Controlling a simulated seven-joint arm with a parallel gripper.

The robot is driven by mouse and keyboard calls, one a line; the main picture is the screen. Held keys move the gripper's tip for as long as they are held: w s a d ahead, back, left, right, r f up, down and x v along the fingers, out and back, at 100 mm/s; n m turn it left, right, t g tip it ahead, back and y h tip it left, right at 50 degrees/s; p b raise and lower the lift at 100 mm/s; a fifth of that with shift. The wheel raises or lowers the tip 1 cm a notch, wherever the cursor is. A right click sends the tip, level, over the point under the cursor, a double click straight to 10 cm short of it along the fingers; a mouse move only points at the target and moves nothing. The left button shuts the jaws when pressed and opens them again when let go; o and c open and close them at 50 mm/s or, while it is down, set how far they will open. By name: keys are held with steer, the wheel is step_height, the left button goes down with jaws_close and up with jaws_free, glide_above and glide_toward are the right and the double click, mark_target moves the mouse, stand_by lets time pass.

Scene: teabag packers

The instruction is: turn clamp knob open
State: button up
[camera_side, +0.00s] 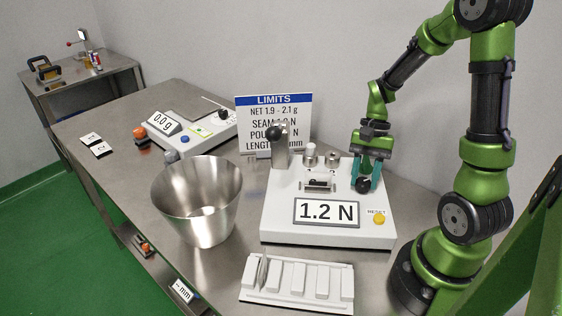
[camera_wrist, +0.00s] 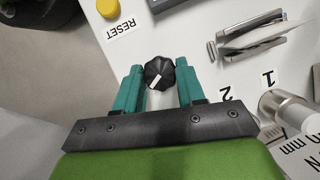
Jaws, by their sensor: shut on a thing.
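The clamp knob (camera_wrist: 158,74) is black and ribbed with a white pointer line, and sits between my teal fingers in the wrist view. In the side view the dark knob (camera_side: 363,185) shows at the right of the white force tester (camera_side: 278,215), whose display reads 1.2 N. My gripper (camera_side: 367,180) points down over the tester with its fingers around the knob. In the wrist view my gripper (camera_wrist: 160,82) is shut on the knob, one finger on each side. The clamp (camera_side: 318,183) beside it has metal parts; its jaw state is hard to tell.
A yellow RESET button (camera_side: 379,218) is close to the knob. A metal bucket (camera_side: 198,195) is left, a white rack (camera_side: 295,283) in front, a LIMITS sign (camera_side: 273,120) and a scale (camera_side: 190,130) behind.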

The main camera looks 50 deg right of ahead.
steer(key=n+g, duration=0.1)
steer(key=n, duration=0.2)
steer(key=n+h, duration=0.1)
steer(key=n, duration=0.1)
steer(key=shift+w+a+n+g, duration=0.1)
steer(key=shift+w+n+g, duration=0.1)
steer(key=shift+n+g, duration=0.2)
steer(key=n+h, duration=0.1)
steer(key=n, duration=0.1)
steer(key=n+g+h, duration=0.1)
steer(key=n, duration=0.2)
steer(key=shift+a+n, duration=0.1)
steer(key=shift+n, duration=0.2)
steer(key=o, duration=1)
steer(key=shift+o, duration=0.2)
steer(key=a+v, duration=0.1)
steer(key=v, duration=1.6)
steer(key=shift+d, duration=0.25)
